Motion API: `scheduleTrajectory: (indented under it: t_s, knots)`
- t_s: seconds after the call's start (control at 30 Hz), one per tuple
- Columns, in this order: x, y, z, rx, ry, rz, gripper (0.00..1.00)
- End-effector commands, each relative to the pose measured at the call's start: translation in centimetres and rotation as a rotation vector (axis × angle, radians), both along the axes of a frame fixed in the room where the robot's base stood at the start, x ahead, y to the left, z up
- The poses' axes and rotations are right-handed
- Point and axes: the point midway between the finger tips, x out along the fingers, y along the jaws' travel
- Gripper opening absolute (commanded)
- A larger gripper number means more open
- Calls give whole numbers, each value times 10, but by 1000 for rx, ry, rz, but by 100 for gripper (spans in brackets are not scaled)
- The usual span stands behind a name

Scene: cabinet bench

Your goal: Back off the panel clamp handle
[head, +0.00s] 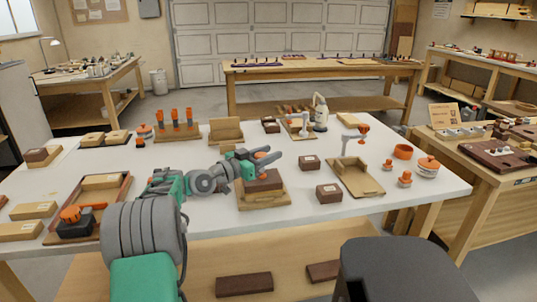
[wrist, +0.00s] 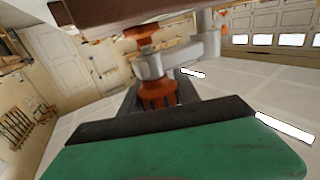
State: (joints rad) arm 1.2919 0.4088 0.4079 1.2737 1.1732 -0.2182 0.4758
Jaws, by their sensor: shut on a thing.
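The panel clamp handle is an orange, grooved knob (wrist: 158,92) in the wrist view, joined to a grey metal bracket (wrist: 182,56). My gripper (head: 258,158) is shut on this handle; its dark fingers show around it in the wrist view (wrist: 160,105). In the head view a bit of orange handle (head: 262,152) shows at my fingertips, the rest hidden by them. The clamp stands over a wooden fixture base (head: 278,199) that carries a dark brown block (head: 263,184). Another orange part (wrist: 140,33) shows above the bracket in the wrist view.
To the right stands another wooden fixture (head: 362,184) with a grey arm and orange handle (head: 362,129). Dark brown blocks (head: 328,193) lie between the two. The white table (head: 420,203) is clear at front right.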

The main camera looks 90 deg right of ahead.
Motion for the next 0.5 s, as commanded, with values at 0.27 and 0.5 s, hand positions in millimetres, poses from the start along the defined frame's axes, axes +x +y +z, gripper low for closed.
scheduleTrajectory:
  t_s: [0.27, 0.5]
  knots:
    - [0, 0, 0, 1, 1, -1, 11]
    - [0, 1, 0, 1, 1, -1, 0]
